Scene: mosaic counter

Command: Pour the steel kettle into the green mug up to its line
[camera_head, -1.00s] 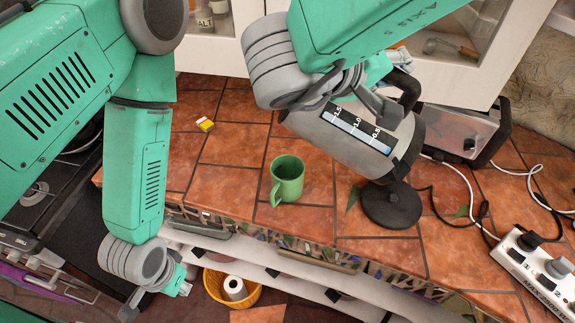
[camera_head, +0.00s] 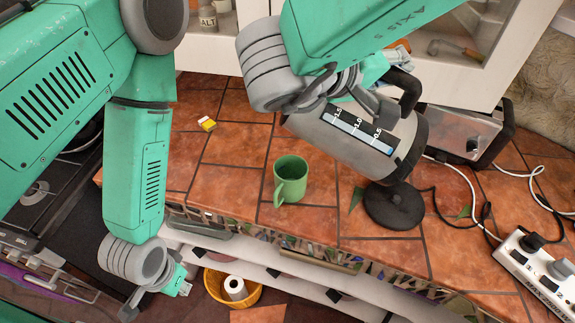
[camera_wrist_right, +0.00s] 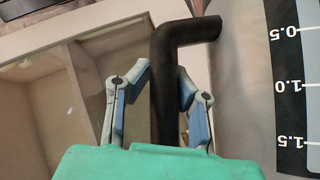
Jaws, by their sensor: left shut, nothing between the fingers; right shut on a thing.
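The green mug (camera_head: 288,184) stands upright on the counter, left of and below the kettle. Its inner line and contents cannot be made out. My left gripper (camera_head: 182,287) is shut and empty, beyond the counter's front edge.
The round black kettle base (camera_head: 393,206) lies right of the mug. A toaster (camera_head: 465,132), cables and a power strip (camera_head: 540,268) occupy the right side. The tiles around the mug are clear.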

